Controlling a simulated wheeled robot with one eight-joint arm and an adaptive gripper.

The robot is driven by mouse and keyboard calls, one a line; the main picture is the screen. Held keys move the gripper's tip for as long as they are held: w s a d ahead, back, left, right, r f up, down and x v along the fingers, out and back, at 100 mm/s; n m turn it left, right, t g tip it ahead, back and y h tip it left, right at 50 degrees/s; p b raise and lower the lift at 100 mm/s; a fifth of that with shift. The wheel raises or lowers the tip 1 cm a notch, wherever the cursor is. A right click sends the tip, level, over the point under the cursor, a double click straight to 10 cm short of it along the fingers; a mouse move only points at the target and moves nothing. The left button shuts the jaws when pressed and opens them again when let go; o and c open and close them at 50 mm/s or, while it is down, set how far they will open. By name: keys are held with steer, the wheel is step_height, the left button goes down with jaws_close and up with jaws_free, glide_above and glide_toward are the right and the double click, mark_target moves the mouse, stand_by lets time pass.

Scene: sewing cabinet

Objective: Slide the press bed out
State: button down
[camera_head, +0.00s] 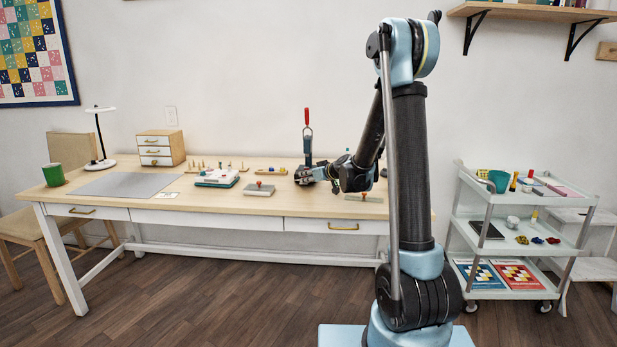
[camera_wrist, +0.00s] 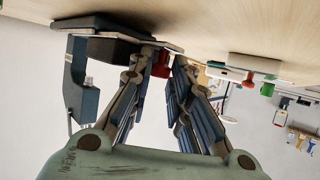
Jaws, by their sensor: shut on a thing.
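The press (camera_head: 307,150) stands near the back of the table, with a red-tipped upright lever. In the wrist view, which is upside down, its blue-grey frame (camera_wrist: 76,85) and dark base (camera_wrist: 105,24) are at left. The press bed (camera_wrist: 168,43) shows as a thin light plate beside the dark base, with a red knob (camera_wrist: 161,66) on it. My gripper (camera_wrist: 163,64) has its fingers on either side of the knob and is shut on it. In the head view my gripper (camera_head: 304,176) is low at the press, hiding the bed.
A grey block with a red knob (camera_head: 259,188) and a white-and-teal device (camera_head: 216,178) are left of the press. The table front (camera_head: 230,207) is clear.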

steer(key=shift+s, duration=2.25)
steer(key=c, duration=1.8)
jaws_free()
steer(key=v, duration=1.2)
steer(key=shift+f, duration=0.1)
